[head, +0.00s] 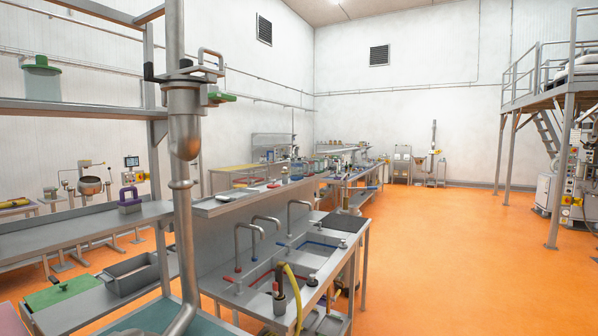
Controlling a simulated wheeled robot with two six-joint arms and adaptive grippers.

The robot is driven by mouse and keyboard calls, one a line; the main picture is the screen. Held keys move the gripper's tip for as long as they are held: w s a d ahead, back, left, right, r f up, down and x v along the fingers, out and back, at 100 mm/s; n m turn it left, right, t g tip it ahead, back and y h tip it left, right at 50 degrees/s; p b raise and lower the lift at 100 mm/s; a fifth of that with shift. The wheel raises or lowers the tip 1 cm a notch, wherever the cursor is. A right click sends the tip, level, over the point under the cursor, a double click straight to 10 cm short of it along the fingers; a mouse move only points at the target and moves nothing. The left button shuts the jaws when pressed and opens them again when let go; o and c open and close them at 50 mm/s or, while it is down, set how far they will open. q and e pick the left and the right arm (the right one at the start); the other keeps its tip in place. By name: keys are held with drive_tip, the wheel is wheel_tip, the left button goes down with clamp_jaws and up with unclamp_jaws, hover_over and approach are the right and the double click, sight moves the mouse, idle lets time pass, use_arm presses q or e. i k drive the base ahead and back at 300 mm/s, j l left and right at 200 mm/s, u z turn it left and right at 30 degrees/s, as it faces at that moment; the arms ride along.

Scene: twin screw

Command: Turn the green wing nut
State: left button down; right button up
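A vertical steel pipe (184,215) with a clamp assembly (190,76) stands close in front, left of the middle. A small green part (222,97) sticks out to the right of the clamp, just below its bent steel handle (210,56). It looks like the green wing nut, seen nearly edge-on, and part of it is hidden behind the pipe fitting. Neither of my grippers shows in the head view, so nothing is seen touching the green part.
A steel shelf rack (80,108) stands on the left, with a purple object (130,198) and a grey bin (130,272). A steel sink bench (330,250) with several taps is behind the pipe. The orange floor (460,250) is open at right.

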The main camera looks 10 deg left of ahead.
sight(216, 97)
drive_tip(key=u, duration=0.45)
drive_tip(key=i+l+u, duration=0.1)
drive_tip(key=u, duration=0.75)
drive_tip(key=i+l+u, duration=0.1)
drive_tip(key=u, duration=0.35)
drive_tip(key=l+u, duration=0.1)
drive_tip(key=u, duration=0.35)
drive_tip(key=l+u, duration=0.25)
drive_tip(key=l, duration=0.2)
drive_tip(key=l+u, duration=0.25)
drive_tip(key=l, duration=0.2)
drive_tip(key=l+u, duration=0.25)
drive_tip(key=l, duration=0.25)
drive_tip(key=k+l+u, duration=0.2)
drive_tip(key=l, duration=0.2)
drive_tip(key=l+u, duration=0.25)
drive_tip(key=l, duration=0.2)
drive_tip(key=k+l+u, duration=0.25)
drive_tip(key=l, duration=0.15)
